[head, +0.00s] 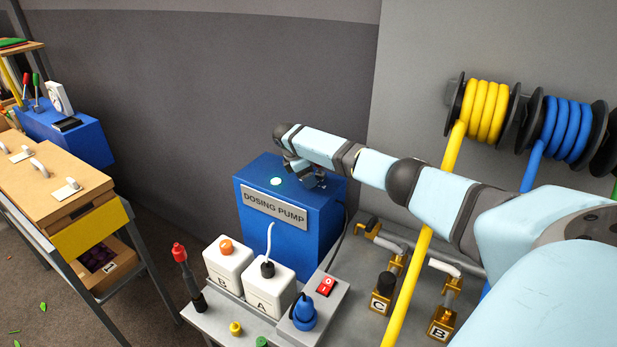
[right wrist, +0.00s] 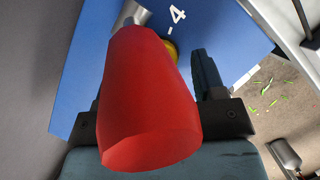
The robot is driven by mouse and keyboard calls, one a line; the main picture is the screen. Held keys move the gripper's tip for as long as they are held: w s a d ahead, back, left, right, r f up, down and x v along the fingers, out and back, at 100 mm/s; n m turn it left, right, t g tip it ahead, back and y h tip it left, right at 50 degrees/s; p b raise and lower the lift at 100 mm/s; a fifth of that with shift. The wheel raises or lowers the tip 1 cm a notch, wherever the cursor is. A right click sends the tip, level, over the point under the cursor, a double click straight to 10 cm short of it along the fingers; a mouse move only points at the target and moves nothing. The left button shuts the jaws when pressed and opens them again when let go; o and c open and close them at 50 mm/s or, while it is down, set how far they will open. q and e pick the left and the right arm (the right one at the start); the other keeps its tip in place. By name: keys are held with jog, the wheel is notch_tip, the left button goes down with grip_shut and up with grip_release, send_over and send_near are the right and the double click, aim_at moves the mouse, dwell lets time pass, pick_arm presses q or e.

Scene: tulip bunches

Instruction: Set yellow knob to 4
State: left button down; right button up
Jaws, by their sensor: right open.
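The yellow knob (right wrist: 171,48) shows only as a small piece in the right wrist view, on a blue panel beside a white "4" mark (right wrist: 177,15). A large red handle-like piece (right wrist: 150,100) hides most of it, so its setting cannot be read. My right gripper (right wrist: 152,78) is open, its dark fingers either side of the red piece; I cannot tell whether they touch the knob. In the head view my right gripper (head: 306,178) is at the top right of the blue dosing pump box (head: 262,235), partly hidden by my arm. My left gripper is out of view.
White containers A (head: 272,293) and B (head: 228,262) stand before the pump, near a red switch (head: 326,286) and a blue plug (head: 304,313). A yellow hose (head: 424,262) hangs beneath my right arm. A wooden bench (head: 55,180) stands left.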

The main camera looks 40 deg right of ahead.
jog(key=shift+s+d+f, duration=0.15)
jog(key=shift+d+f, duration=0.05)
jog(key=shift+f, duration=0.3)
jog(key=c, duration=0.9)
jog(key=shift+r+m+p, duration=0.15)
jog(key=shift+m+p, duration=0.35)
jog(key=shift+m, duration=0.3)
jog(key=shift+m+g+y, duration=0.4)
jog(key=shift+m+g, duration=0.1)
jog(key=shift+m, duration=0.3)
jog(key=o, duration=0.9)
